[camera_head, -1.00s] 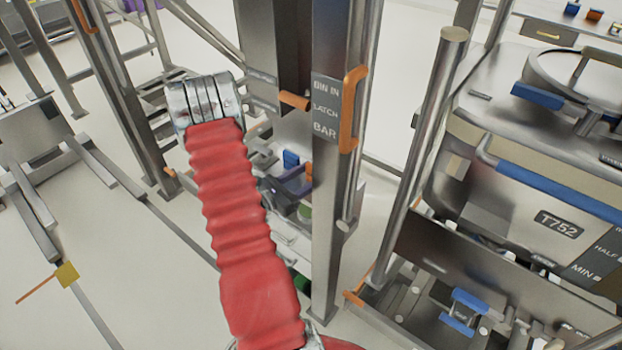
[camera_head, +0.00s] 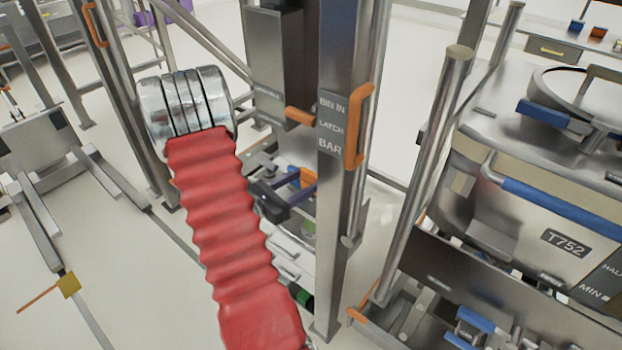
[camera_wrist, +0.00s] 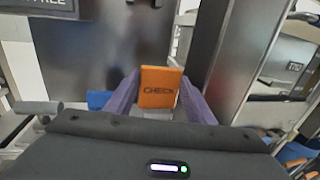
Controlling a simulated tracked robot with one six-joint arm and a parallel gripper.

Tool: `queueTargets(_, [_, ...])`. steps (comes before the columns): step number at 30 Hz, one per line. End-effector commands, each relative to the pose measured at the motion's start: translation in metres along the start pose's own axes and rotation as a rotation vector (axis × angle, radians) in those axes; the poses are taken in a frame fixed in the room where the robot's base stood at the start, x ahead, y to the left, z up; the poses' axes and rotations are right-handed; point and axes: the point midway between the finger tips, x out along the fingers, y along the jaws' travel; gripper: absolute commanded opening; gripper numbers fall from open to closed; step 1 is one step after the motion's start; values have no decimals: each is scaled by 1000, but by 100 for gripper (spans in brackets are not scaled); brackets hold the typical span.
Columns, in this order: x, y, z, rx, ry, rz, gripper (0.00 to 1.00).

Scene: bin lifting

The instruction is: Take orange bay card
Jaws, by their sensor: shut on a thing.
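The orange card (camera_wrist: 159,88), marked "CHECK", stands upright between the two purple fingers of my gripper (camera_wrist: 158,98) in the wrist view. My gripper is shut on it, one finger at each side edge. In the head view my gripper (camera_head: 292,188) shows partly beside the steel post, with a bit of the orange card (camera_head: 306,177) at its fingers. My red arm sleeve hides part of that area.
A steel post (camera_head: 342,190) labelled "BIN IN LATCH BAR" with orange handles stands close right of my gripper. A steel bin (camera_head: 530,220) marked "T752" with blue handles is at the right. A low forked frame (camera_head: 50,190) lies at the left. Open floor shows between.

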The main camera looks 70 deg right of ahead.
Motion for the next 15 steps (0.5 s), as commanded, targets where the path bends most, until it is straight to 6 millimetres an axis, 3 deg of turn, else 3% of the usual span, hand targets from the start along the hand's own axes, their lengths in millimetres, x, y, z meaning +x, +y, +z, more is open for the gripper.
queueTargets(15, [-94, -18, 0, -1, 0, 5, 26])
